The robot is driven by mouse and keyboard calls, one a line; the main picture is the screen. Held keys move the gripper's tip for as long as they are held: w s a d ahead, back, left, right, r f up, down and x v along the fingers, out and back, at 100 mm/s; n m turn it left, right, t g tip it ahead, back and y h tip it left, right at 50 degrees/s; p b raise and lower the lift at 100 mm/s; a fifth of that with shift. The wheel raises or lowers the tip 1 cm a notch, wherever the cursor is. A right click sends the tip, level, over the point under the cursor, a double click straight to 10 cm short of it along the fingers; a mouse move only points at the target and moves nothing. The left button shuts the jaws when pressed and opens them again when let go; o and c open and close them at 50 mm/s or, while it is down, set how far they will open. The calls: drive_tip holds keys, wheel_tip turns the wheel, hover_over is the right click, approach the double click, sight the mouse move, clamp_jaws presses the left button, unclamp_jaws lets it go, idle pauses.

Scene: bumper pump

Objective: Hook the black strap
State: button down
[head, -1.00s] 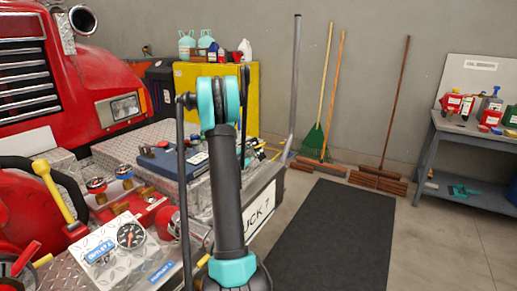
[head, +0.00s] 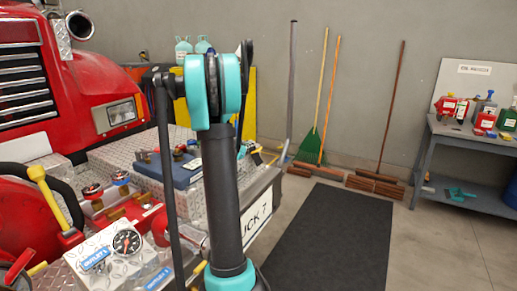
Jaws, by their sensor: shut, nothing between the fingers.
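I cannot make out the black strap for certain. A thick black curved band (head: 68,192) loops at the left edge beside a yellow-handled lever (head: 48,190); I cannot tell whether it is a strap or a hose. My own arm, black with teal joints, stands upright in the middle and hides part of the truck's bumper area behind it. My gripper is not visible in the head view.
A red truck front (head: 75,85) and a diamond-plate bumper deck with a pressure gauge (head: 127,242) fill the left. A blue case (head: 185,170) lies on the deck. A dark mat (head: 335,240) covers open floor. Brooms lean on the back wall; a grey workbench (head: 470,135) stands right.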

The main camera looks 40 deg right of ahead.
hover_over(253, 155)
drive_tip(key=s, duration=0.4)
drive_tip(key=shift+f, duration=2.55)
drive_tip(key=shift+w+d+n, duration=0.2)
drive_tip(key=shift+d+n, duration=0.1)
drive_tip(key=shift+d, duration=0.15)
drive_tip(key=shift+f, duration=0.15)
wheel_tip(253, 155, down, 8)
drive_tip(key=m, duration=0.2)
drive_tip(key=shift+s+m+t, duration=0.3)
drive_tip(key=shift+t, duration=0.1)
drive_tip(key=shift+d, duration=0.1)
